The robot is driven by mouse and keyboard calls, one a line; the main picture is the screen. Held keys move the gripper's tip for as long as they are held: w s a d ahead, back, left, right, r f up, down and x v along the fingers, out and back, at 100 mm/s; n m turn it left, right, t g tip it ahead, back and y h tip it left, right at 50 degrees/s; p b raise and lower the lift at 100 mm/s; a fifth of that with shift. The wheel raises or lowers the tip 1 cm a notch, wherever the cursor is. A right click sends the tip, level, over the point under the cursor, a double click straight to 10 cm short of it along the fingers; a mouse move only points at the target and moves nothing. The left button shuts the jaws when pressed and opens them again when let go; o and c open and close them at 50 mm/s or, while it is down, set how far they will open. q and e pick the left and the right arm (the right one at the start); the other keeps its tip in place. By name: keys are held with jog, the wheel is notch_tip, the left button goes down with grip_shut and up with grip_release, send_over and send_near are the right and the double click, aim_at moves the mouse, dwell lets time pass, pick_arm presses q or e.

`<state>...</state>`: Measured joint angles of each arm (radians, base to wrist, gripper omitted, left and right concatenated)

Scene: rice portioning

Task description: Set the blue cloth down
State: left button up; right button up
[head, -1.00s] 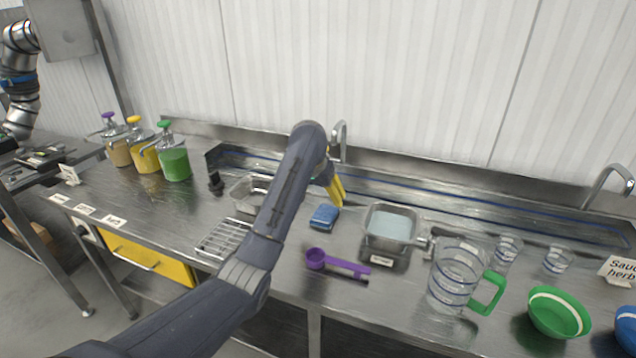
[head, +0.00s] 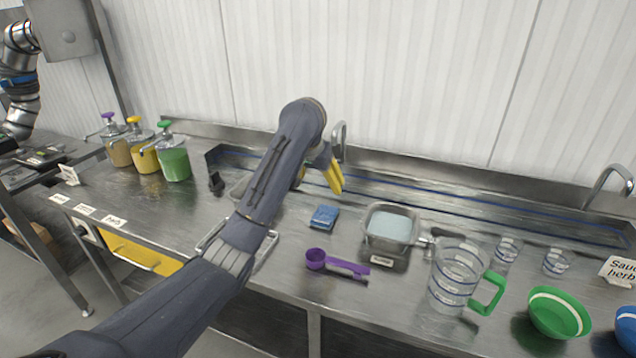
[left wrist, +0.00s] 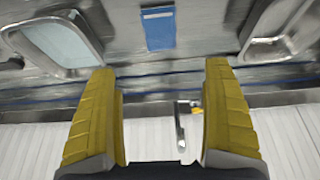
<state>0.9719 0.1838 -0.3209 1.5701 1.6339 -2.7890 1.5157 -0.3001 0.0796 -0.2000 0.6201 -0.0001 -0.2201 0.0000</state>
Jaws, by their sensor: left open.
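The blue cloth (head: 323,217) lies folded on the steel counter (head: 285,285), left of the steel pan with pale liquid. It also shows in the left wrist view (left wrist: 158,29), at the top between the two fingers and apart from them. My left gripper (head: 333,178) has yellow fingers and is above the back of the counter, up and slightly right of the cloth. In the left wrist view my left gripper (left wrist: 163,95) is open, with nothing between its fingers. My right gripper is in neither view.
A steel pan (head: 413,212) stands right of the cloth, a purple scoop (head: 339,263) in front. A measuring jug (head: 452,275) and green bowl (head: 558,312) are farther right. Several pump bottles (head: 174,163) stand back left. A tap (head: 339,142) rises behind my gripper.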

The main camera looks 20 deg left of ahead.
pick_arm(q)
jog(key=shift+o, duration=0.6)
jog(key=shift+s, duration=0.1)
jog(key=a+r+y, duration=0.2)
jog(key=a+r, duration=0.3)
jog(key=h, duration=0.2)
send_near(325, 214)
jog(key=x, duration=1)
jog(key=shift+f, duration=0.1)
dwell(0.4)
